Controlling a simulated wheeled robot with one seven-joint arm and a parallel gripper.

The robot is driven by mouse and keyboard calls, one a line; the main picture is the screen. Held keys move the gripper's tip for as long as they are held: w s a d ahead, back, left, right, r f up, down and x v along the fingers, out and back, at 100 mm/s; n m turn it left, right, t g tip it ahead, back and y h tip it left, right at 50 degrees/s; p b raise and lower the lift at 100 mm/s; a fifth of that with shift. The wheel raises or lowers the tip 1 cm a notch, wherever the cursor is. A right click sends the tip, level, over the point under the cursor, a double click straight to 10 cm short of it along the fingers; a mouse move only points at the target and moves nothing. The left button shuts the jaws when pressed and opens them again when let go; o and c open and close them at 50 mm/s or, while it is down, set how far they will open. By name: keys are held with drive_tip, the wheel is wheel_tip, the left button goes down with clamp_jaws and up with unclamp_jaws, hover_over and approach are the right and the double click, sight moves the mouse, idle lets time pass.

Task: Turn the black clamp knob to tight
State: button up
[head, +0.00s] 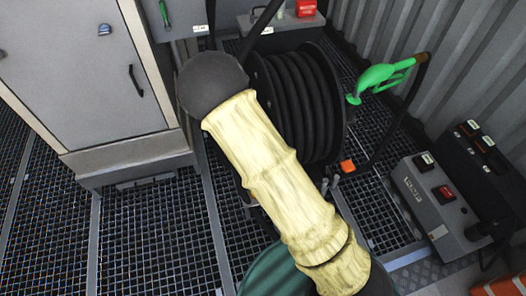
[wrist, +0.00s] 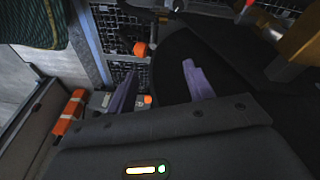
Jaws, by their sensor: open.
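I cannot make out the black clamp knob for sure in either view. My gripper shows only in the wrist view (wrist: 160,88). Its two purple fingers stand well apart, and I see nothing held between them. In the head view my yellow-sleeved arm crosses the middle and hides what lies behind it; the gripper does not show there. A black hose reel (head: 308,100) stands behind my arm. A small orange part (head: 347,167) sits at its lower right. An orange block (wrist: 140,48) shows just beyond the fingers in the wrist view; I cannot tell if it is the same part.
A green fuel nozzle (head: 385,77) hangs right of the reel. A grey control box (head: 432,200) with a red switch stands at the right. A grey cabinet (head: 85,75) stands at the left. The grated floor (head: 150,240) is clear at the lower left.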

drive_tip(key=shift+c, duration=1)
drive_tip(key=shift+d+r, duration=0.1)
drive_tip(key=shift+c, duration=0.3)
drive_tip(key=s+d+r+n+t+y, duration=0.2)
drive_tip(key=s+d+r+n, duration=0.9)
drive_tip(key=s+d+r, duration=0.3)
wheel_tip(320, 180, up, 3)
drive_tip(key=shift+s+d+r+y, duration=0.1)
drive_tip(key=shift+s+d+y, duration=0.2)
drive_tip(key=shift+s+y, duration=0.1)
